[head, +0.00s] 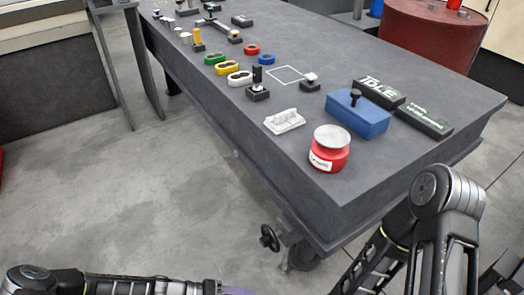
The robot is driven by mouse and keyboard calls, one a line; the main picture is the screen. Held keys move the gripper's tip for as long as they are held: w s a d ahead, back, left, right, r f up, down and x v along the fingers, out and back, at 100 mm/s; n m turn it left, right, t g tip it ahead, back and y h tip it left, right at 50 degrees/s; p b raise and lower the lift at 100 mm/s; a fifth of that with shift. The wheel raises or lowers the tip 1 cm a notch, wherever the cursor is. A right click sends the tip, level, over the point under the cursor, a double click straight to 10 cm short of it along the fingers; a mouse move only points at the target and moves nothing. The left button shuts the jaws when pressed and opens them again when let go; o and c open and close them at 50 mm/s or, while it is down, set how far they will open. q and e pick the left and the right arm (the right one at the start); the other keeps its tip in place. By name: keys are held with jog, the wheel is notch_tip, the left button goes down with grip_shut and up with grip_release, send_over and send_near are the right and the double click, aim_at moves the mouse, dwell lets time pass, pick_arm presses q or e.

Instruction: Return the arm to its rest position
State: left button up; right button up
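My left arm (110,284) comes in low along the bottom edge from the left. The end of this arm, where my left gripper (228,290) is, is cut off by the bottom edge beside a small purple patch, so its fingers cannot be made out. It is over the floor, apart from the table. My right arm (445,195) is bent at the lower right, beside the near corner of the table. Its gripper does not show.
A dark grey table (370,180) on casters runs across the view. Near its front stand a red round pot (329,155), a blue box (358,118), dark labelled boxes (425,119) and a white block (284,121). A red barrel (425,35) stands behind. The floor (130,200) at left is clear.

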pick_arm(q)
jog(key=s+f+g+y+b, duration=0.2)
jog(key=s+f+y+b, duration=0.2)
jog(key=s+f+y, duration=0.45)
notch_tip(320, 180, up, 29)
jog(key=s+t+p, duration=0.1)
jog(key=s+p, duration=0.1)
jog(key=p, duration=2.2)
jog(key=shift+s+a+n, duration=0.3)
jog(key=shift+s+a, duration=0.05)
jog(key=shift+a, duration=0.1)
jog(key=shift+d, duration=0.1)
